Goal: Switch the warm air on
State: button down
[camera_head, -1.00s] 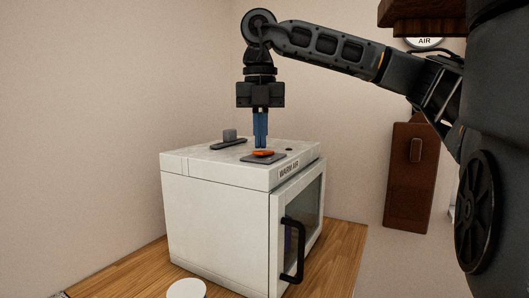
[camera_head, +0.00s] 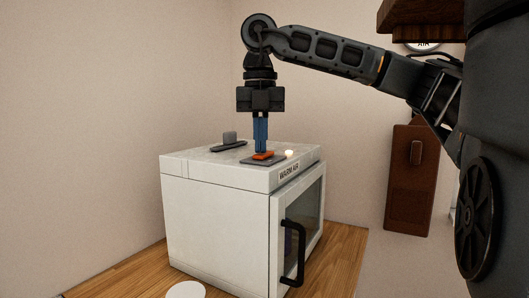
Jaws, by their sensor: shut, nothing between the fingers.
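The white warm air cabinet (camera_head: 215,215) stands on a wooden bench, with a "WARM AIR" label (camera_head: 289,173) on its top front edge. On its top is an orange rocker switch (camera_head: 263,156) on a dark plate (camera_head: 277,161). A small round lamp (camera_head: 289,154) beside the switch glows warm white. My gripper (camera_head: 261,150) points straight down, its blue fingers shut and empty, with the tips at the far edge of the switch. I cannot tell whether they still touch it.
A grey knob on a dark base (camera_head: 229,141) stands on the cabinet top, left of my fingers. The glass door has a black handle (camera_head: 292,252). A white disc (camera_head: 186,289) lies on the bench (camera_head: 120,278). A brown wall box (camera_head: 410,190) hangs at the right.

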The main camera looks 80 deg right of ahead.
jog(key=shift+r+p, duration=1.55)
jog(key=shift+r, duration=1.75)
jog(key=shift+s, duration=0.1)
